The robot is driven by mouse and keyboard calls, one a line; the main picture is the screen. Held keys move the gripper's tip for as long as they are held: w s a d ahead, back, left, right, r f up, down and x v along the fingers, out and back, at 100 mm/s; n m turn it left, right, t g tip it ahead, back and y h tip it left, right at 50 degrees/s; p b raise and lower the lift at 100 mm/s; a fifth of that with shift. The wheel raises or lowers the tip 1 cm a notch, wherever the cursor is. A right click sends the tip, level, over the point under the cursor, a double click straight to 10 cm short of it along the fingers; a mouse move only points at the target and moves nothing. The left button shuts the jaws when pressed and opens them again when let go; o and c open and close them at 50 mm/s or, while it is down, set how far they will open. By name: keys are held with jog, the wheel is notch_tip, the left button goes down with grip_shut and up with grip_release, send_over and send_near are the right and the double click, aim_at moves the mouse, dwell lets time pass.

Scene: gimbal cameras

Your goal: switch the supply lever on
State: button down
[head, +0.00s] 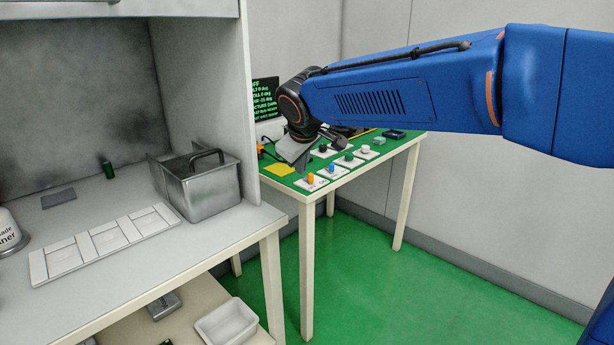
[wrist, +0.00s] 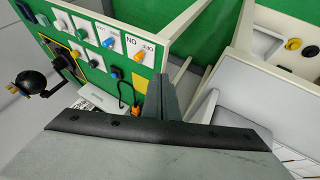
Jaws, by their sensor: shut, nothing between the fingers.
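A green-topped table (head: 384,151) carries rows of small levers and knobs on white plates. The front row has an orange lever (head: 310,179), a blue one (head: 332,168), a green one (head: 348,156) and a white one (head: 365,149). The orange lever (wrist: 137,57) and blue lever (wrist: 109,43) also show in the wrist view. I cannot read which is the supply lever. My gripper (head: 299,164) is over the table's near left part, close to the orange lever in the picture. In the wrist view my gripper (wrist: 164,85) is shut and empty, apart from the levers.
A screen with green text (head: 266,98) stands behind the table. A black ball on a mount (wrist: 32,82) shows at left in the wrist view. A grey workbench (head: 225,235) with a metal bin (head: 205,195) stands left. Green floor (head: 350,270) is clear at right.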

aim_at(309, 176)
jog(key=x, duration=0.7)
jog(key=w+d+x, duration=0.1)
jog(key=x, duration=0.3)
jog(key=shift+d+r, duration=0.1)
jog(key=shift+r, duration=0.25)
jog(key=shift+w+d, duration=0.25)
jog(key=shift+w, duration=0.2)
jog(key=shift+w+d, duration=0.25)
jog(key=shift+w, duration=0.25)
